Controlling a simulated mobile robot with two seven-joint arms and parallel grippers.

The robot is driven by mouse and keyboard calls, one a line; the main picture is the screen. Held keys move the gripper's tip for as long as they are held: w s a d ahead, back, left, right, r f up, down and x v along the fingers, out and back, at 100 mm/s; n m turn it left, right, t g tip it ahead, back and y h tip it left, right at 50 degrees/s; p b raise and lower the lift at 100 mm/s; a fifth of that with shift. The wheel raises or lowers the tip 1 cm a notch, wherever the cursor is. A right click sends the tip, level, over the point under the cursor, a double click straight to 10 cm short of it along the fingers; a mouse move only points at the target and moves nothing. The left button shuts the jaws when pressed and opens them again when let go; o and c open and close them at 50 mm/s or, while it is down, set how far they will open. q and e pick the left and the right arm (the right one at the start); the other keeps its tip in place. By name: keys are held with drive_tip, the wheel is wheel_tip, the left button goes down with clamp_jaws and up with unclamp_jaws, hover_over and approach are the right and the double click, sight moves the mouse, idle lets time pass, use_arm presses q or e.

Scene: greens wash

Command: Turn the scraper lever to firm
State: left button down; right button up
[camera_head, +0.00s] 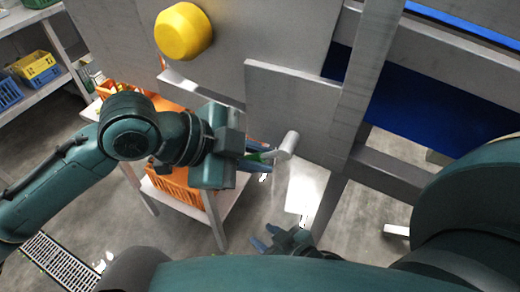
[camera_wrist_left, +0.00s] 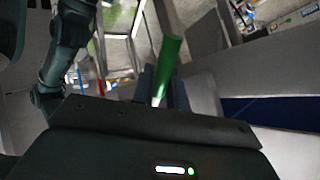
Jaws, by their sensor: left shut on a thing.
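The scraper lever (camera_head: 285,146) shows as a pale rod beside the grey panel, with a green part close to my left gripper. In the left wrist view its green handle (camera_wrist_left: 169,62) stands between the fingers, with a pale lower end. My left gripper (camera_head: 256,158) reaches in from the left and is shut on the lever's handle, partly hiding it. No firm marking is readable. My right gripper (camera_head: 267,238) is low in the head view, below the lever and apart from it. Its fingertips look spread, with nothing between them.
An orange crate (camera_head: 178,190) stands on a small table below. A metal frame post (camera_head: 360,85) and blue belt (camera_head: 415,105) lie right. Open floor shows below.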

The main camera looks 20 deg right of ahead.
use_arm(q)
drive_tip(key=shift+w+r, duration=0.1)
idle(0.4)
drive_tip(key=c, duration=1.5)
unclamp_jaws()
drive_tip(key=shift+a, duration=0.1)
drive_tip(key=shift+r, duration=0.1)
drive_tip(key=shift+r, duration=0.15)
